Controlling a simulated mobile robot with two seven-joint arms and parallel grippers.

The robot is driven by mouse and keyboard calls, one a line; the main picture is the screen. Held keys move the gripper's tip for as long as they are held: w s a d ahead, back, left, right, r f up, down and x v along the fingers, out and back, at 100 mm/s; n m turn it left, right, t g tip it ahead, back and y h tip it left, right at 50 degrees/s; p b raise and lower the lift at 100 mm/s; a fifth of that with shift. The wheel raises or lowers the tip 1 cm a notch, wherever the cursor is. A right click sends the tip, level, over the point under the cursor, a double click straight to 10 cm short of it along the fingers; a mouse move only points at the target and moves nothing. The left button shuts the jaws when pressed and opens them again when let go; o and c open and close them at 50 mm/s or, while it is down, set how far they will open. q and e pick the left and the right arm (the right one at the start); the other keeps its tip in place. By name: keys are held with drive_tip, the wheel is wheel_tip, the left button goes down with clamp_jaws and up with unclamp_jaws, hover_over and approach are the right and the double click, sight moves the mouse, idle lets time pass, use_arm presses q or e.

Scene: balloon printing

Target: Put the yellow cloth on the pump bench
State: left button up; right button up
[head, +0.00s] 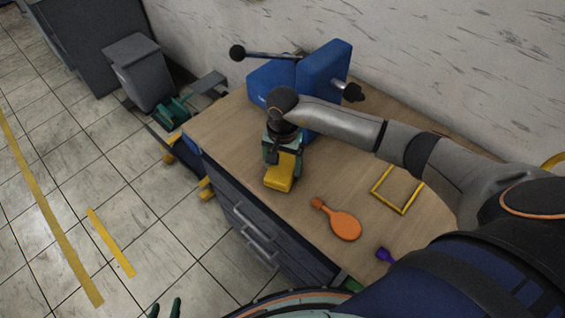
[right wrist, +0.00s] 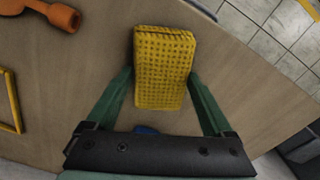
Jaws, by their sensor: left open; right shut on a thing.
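The yellow cloth (head: 279,181) is a thick block shape near the left front corner of the wooden bench top (head: 224,127). In the right wrist view the cloth (right wrist: 164,67) shows a dimpled face between the green fingers. My right gripper (head: 283,158) points down and is shut on the cloth; it also shows in the right wrist view (right wrist: 163,90). I cannot tell whether the cloth touches the bench top. My left gripper (head: 165,308) shows only its green fingertips at the bottom edge, open and empty, low beside the bench.
A blue machine (head: 322,72) with a lever stands at the back of the bench. An orange balloon-shaped thing (head: 345,225), a yellow outline (head: 405,209) and a purple item (head: 384,254) lie to the right. A grey bin (head: 142,78) stands on the floor left.

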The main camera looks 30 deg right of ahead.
sight(282, 167)
drive_tip(key=shift+f, duration=0.2)
drive_tip(key=shift+f, duration=0.2)
drive_tip(key=o, duration=1.1)
drive_tip(key=shift+r, duration=0.15)
drive_tip(key=shift+r, duration=0.2)
wheel_tip(282, 167, up, 12)
drive_tip(key=shift+f+b, duration=0.1)
drive_tip(key=shift+b, duration=0.3)
